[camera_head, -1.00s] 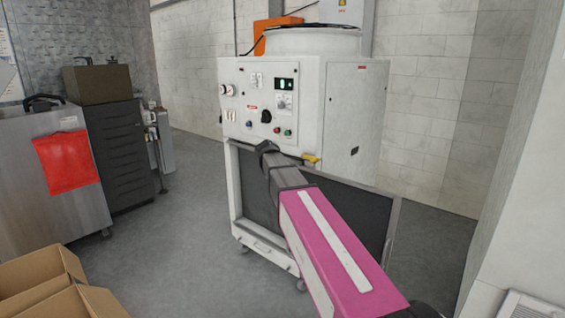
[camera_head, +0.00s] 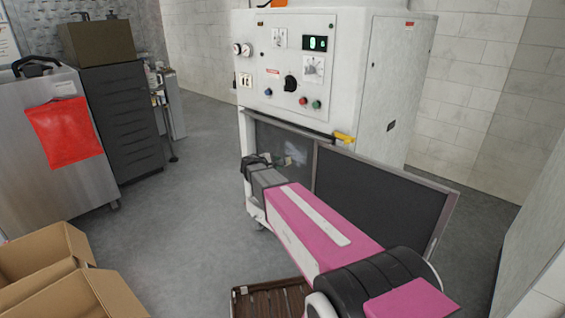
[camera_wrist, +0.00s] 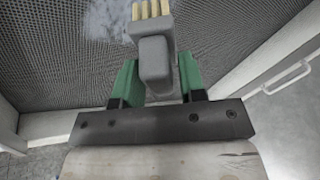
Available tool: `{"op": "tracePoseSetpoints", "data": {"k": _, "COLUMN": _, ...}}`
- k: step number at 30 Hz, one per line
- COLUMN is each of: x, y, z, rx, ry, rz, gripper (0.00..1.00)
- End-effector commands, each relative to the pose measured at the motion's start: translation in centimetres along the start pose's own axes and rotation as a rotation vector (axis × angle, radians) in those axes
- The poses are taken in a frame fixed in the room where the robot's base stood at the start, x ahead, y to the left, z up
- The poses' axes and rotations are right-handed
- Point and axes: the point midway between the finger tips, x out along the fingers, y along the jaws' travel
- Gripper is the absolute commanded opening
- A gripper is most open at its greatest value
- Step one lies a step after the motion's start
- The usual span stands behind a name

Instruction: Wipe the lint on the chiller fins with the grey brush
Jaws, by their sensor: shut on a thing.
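My gripper (camera_wrist: 158,80) is shut on the grey brush (camera_wrist: 154,52), held between its green fingers with the tan bristles pointing away from me. The chiller fins (camera_wrist: 60,50) fill the wrist view behind the brush as a dark mesh. Pale lint (camera_wrist: 112,20) lies on them, just left of and behind the bristles. I cannot tell whether the bristles touch the fins. In the head view my gripper (camera_head: 257,162) is in front of the white chiller's lower opening, left of the whitish lint (camera_head: 296,153). The chiller (camera_head: 290,70) stands upright.
A framed dark panel (camera_head: 380,205) stands out at the right of the opening. A yellow part (camera_head: 344,137) sits above it. A brown slatted crate (camera_head: 270,300) is on the floor below my arm. Cardboard boxes (camera_head: 60,285) stand at lower left. The floor between is clear.

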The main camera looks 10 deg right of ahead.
Motion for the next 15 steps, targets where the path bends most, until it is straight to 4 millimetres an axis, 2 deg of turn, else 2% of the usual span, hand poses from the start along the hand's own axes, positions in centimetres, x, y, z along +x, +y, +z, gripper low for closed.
{"op": "tracePoseSetpoints", "data": {"k": 2, "x": -0.1, "y": 0.0, "z": -2.1, "rx": -0.046, "ry": 0.058, "rz": 0.081, "gripper": 0.18}}
{"op": "tracePoseSetpoints", "data": {"k": 3, "x": -0.3, "y": 0.0, "z": -3.0, "rx": -0.063, "ry": 0.086, "rz": 0.119, "gripper": 0.03}}
{"op": "tracePoseSetpoints", "data": {"k": 4, "x": -0.4, "y": 0.1, "z": -3.6, "rx": -0.074, "ry": 0.104, "rz": 0.144, "gripper": 0.00}}
{"op": "tracePoseSetpoints", "data": {"k": 9, "x": -1.2, "y": -0.1, "z": -6.1, "rx": -0.115, "ry": 0.178, "rz": 0.240, "gripper": 0.00}}
{"op": "tracePoseSetpoints", "data": {"k": 15, "x": -1.2, "y": 0.0, "z": -6.7, "rx": -0.125, "ry": 0.199, "rz": 0.267, "gripper": 0.00}}
